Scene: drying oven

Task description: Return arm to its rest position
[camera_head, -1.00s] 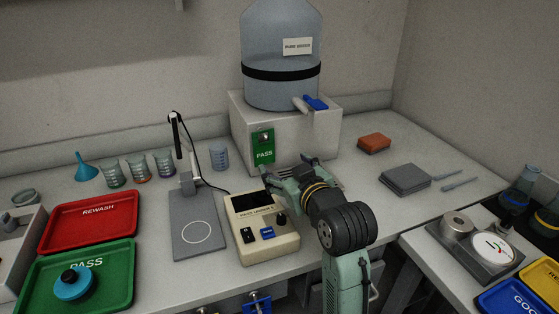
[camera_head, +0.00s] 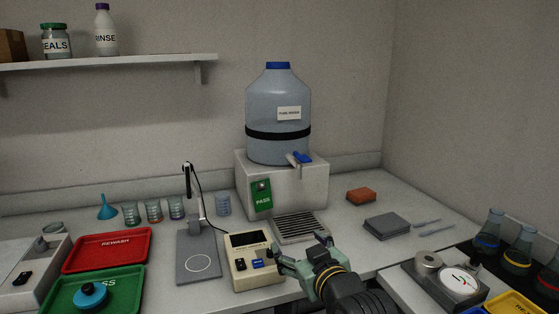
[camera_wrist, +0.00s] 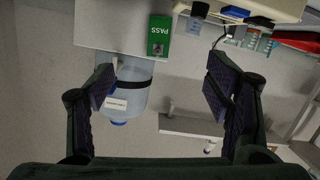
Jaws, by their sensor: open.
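My gripper (camera_head: 300,253) is open and empty in the head view. It is at the lower middle, over the front of the bench, just right of the cream meter (camera_head: 241,278) and in front of the drip grate (camera_head: 300,228). In the wrist view its two fingers (camera_wrist: 168,100) stand wide apart with nothing between them touching either. The water jug (camera_wrist: 133,92) and the green PASS tag (camera_wrist: 160,36) appear upside down beyond the fingers.
The large jug (camera_head: 278,105) stands on a white box (camera_head: 305,192). A stand with a probe (camera_head: 198,268), a red tray (camera_head: 75,255) and a green tray (camera_head: 130,290) are to the left. Grey pads (camera_head: 387,226), a dial gauge (camera_head: 458,281) and flasks (camera_head: 520,252) are to the right.

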